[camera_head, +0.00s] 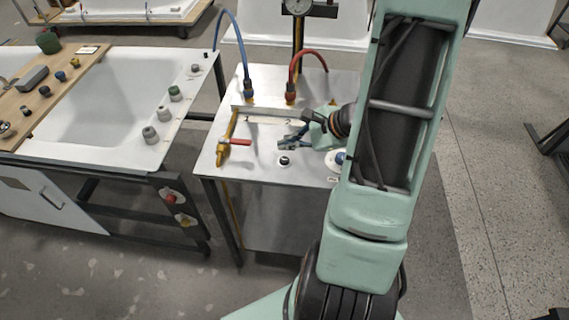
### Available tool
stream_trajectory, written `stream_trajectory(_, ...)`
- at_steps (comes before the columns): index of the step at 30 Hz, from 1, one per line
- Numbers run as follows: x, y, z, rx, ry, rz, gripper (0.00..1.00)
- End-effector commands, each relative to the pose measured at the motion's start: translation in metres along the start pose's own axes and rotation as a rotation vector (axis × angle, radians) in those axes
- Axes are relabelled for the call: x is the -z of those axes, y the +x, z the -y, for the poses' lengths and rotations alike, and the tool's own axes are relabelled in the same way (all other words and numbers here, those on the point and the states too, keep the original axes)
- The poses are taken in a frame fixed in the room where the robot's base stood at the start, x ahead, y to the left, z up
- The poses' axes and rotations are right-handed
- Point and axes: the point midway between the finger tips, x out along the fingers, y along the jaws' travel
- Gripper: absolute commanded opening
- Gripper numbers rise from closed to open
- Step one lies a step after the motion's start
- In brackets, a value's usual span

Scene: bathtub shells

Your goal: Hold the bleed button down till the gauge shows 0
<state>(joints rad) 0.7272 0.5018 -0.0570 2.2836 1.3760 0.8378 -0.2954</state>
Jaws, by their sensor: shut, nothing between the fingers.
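The pressure gauge (297,6) stands on a post at the back of the metal bench and is cut by the top edge; its reading is too small to tell. A small black button in a pale ring (284,161) sits on the bench top. A blue button or knob (340,158) on a white base is partly hidden by my arm. I cannot tell for sure which is the bleed button. My gripper (286,144) is shut and empty, just behind the black button in the picture; contact with anything cannot be told.
The metal bench (215,165) carries a red-handled valve (235,143) at left, and a blue hose (238,45) and a red hose (296,66) behind. A white bathtub shell (125,115) with several fittings on its rim stands at left. Floor at right is clear.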

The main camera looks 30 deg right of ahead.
Motion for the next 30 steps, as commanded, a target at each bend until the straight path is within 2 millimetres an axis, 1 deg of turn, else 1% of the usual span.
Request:
stream_trajectory(1,0.007,0.010,-0.007,-0.001,0.001,0.000,0.00)
stream_trajectory(8,0.016,0.022,-0.016,0.000,-0.001,0.000,0.00)
stream_trajectory(30,0.016,0.022,-0.016,0.000,0.000,0.000,0.00)
